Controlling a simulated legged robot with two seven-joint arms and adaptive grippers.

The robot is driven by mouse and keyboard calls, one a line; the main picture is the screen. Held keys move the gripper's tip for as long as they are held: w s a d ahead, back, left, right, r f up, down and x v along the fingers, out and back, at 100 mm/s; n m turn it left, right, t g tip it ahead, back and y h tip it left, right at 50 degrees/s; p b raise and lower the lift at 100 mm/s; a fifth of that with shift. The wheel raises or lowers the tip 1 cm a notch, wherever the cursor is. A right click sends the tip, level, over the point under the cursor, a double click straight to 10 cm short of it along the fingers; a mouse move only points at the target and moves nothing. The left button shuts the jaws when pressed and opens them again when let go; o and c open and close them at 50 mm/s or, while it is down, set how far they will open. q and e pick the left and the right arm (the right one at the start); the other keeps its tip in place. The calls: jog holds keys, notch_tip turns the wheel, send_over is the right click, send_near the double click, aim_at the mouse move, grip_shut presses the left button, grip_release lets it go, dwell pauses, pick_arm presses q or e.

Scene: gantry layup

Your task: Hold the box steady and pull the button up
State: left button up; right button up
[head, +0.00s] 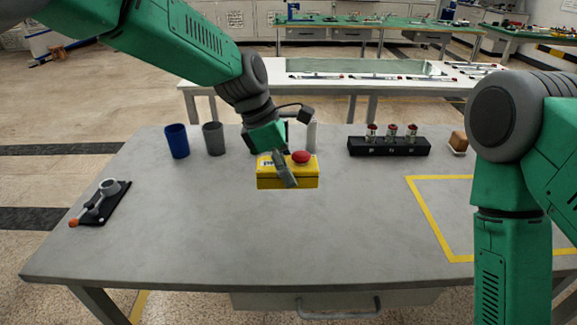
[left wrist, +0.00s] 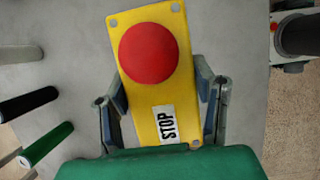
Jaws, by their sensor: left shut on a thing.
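The yellow box (head: 306,181) is near the middle of the grey table in the head view. Its red button (head: 301,157) is on top, toward the right end. In the left wrist view the yellow box (left wrist: 127,66) shows its red button (left wrist: 149,54) and a white STOP label (left wrist: 166,124). My left gripper (head: 284,168) is shut on the box, with one finger across its near side. In the left wrist view its fingers (left wrist: 163,100) press both long sides near the label end. My right gripper is out of view; only my right arm shows in the head view.
A blue cup (head: 177,141) and a grey cup (head: 213,139) stand at the back left. A lever on a black base (head: 101,203) lies at the left. A black holder (head: 389,147) with red-topped parts stands at the back right. The table's front middle is clear.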

pick_arm(q)
send_over(295, 211)
jog(key=a, duration=0.2)
jog(key=shift+s+d+f, duration=0.1)
jog(key=shift+d+f, duration=0.05)
jog(key=shift+f, duration=0.9)
jog(key=shift+d+f, duration=0.1)
jog(key=shift+f, duration=3.4)
jog(key=shift+f, duration=0.2)
jog(key=shift+r+p, duration=0.2)
jog(key=shift+p, duration=0.45)
